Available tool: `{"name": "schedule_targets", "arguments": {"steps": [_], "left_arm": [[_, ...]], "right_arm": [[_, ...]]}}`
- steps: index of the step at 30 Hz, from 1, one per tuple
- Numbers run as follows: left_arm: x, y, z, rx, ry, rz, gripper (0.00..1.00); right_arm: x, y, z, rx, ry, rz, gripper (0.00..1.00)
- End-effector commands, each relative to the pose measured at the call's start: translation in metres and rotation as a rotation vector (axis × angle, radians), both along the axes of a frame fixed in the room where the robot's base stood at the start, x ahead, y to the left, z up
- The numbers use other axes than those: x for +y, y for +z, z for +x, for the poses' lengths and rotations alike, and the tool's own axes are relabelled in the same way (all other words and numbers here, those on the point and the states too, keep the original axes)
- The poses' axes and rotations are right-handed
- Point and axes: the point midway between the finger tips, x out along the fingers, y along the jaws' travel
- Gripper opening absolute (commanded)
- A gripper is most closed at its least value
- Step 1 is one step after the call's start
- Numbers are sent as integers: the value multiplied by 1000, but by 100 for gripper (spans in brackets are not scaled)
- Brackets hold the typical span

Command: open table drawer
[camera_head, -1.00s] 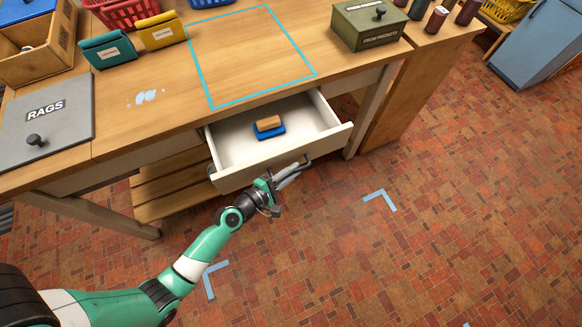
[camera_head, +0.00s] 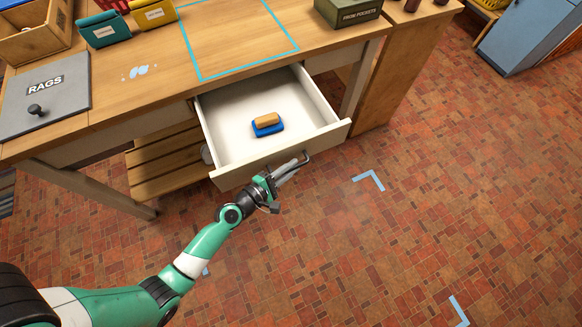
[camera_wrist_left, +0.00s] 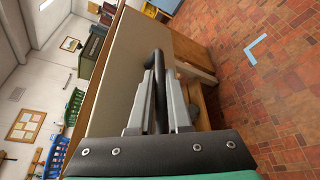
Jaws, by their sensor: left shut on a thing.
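The table drawer (camera_head: 217,179) is white and stands well out from the wooden table (camera_head: 150,100). A brush or sponge with a blue base and a tan top (camera_head: 267,124) lies inside it. My left gripper (camera_head: 294,167) is at the drawer's front and shut on the dark drawer handle (camera_head: 306,158). In the left wrist view, the gripper's grey fingers (camera_wrist_left: 156,100) close around the dark handle bar (camera_wrist_left: 160,65), with the drawer's front panel (camera_wrist_left: 122,75) to the left. My right gripper is not in view.
On the table are a grey RAGS lid (camera_head: 45,95), teal (camera_head: 105,30) and yellow (camera_head: 154,13) bins and a green box (camera_head: 347,10). A slatted shelf (camera_head: 160,165) is below. The brick-patterned floor (camera_head: 400,230) in front is clear.

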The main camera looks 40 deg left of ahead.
Motion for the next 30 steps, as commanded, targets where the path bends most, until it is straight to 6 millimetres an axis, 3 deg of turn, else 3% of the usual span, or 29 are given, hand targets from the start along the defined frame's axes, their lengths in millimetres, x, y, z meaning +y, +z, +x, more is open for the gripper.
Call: {"name": "schedule_targets", "arguments": {"steps": [2,3,8,19,23,30], "left_arm": [[0,0,0,-1,0,1,0],[0,0,0,-1,0,1,20],[0,0,0,0,0,1,46],[1,1,-7,1,1,1,46],[1,7,-30,2,2,0,46],[3,17,-86,3,4,0,46]], "right_arm": [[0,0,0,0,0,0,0],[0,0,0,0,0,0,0],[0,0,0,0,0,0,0],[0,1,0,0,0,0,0],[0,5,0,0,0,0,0],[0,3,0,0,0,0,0]]}}
